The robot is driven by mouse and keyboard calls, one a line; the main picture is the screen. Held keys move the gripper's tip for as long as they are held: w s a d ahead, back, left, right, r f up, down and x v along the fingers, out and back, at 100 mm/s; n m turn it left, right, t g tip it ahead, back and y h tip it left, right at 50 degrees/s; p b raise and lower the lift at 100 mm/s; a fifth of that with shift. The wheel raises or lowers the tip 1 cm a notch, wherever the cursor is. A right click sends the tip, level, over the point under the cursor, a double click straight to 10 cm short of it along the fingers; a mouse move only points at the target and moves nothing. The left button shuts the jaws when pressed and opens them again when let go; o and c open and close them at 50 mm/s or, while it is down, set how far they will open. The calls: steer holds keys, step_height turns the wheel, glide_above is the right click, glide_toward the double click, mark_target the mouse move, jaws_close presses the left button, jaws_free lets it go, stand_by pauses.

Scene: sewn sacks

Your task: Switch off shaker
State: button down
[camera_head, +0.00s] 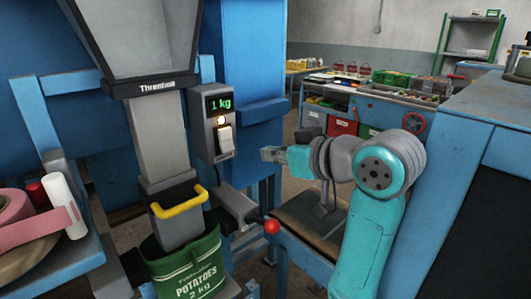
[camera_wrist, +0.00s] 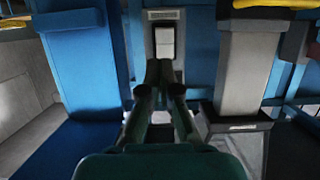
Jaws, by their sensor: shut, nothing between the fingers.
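A grey control box (camera_head: 206,138) stands beside the chute, with a green display (camera_head: 220,104) reading "1 kg". Under the display a small lamp (camera_head: 221,120) glows orange, and below it is a white rocker switch (camera_head: 226,140). My gripper (camera_head: 268,154) is to the right of the box in the head view, pointing toward it, with a gap between. In the wrist view my gripper's fingers (camera_wrist: 166,68) are together and empty, lined up with the pale switch (camera_wrist: 165,43). The fingers hide the part of the box behind them. Which way the rocker is tipped is hard to tell.
A grey chute (camera_head: 158,133) with a yellow handle (camera_head: 180,202) leads into a green potato sack (camera_head: 188,268). A red knob (camera_head: 271,227) is below my gripper. A blue bench (camera_head: 485,105) is at the right. A pink tape roll (camera_head: 35,225) lies at the left.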

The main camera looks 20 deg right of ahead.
mark_target(226, 140)
steer(key=x, duration=1.2)
steer(key=shift+w+a+f+t, duration=0.15)
steer(key=shift+w+t, duration=0.15)
steer(key=shift+t, duration=0.1)
